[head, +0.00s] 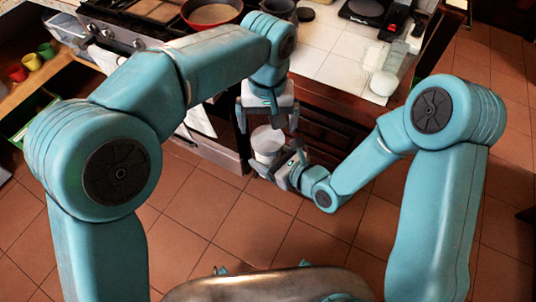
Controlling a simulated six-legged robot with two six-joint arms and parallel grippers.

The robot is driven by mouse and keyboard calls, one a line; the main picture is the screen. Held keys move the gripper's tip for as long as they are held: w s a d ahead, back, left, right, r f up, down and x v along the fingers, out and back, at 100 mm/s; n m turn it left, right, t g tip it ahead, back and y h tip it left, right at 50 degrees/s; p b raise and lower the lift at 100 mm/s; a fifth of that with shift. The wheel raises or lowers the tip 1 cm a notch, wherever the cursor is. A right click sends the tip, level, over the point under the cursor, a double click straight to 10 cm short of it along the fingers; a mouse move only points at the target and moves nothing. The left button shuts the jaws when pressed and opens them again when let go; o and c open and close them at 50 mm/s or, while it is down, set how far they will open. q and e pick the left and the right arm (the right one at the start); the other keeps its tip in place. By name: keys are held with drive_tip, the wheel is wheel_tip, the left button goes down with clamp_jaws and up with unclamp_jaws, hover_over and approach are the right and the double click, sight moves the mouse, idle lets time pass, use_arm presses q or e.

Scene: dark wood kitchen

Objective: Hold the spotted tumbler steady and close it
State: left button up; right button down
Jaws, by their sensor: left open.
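A pale, whitish tumbler (267,142) is in front of the dark cabinet, held above the floor. Its spots are too small to make out. My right gripper (279,158) comes from the lower right and is shut on the tumbler's side. My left gripper (267,121) points down just above the tumbler, its two fingers spread wide on either side of the top. I cannot tell whether a lid is on the tumbler or between the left fingers. A dark round disc (305,14) lies on the white tiled counter; I cannot tell whether it is a lid.
The tiled counter (335,68) holds a white jar (383,83) near its front edge, a black scale (366,10) and a red-black object (394,22). A red pan (212,13) is on the stove. Small coloured cups (31,62) stand at left. The tiled floor is clear.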

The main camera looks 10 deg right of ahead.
sight(268, 137)
use_arm(q)
wheel_tip(268, 137, up, 4)
drive_tip(key=n, duration=0.3)
drive_tip(key=shift+f, duration=0.15)
drive_tip(key=shift+f, duration=0.1)
drive_tip(key=shift+f, duration=3.95)
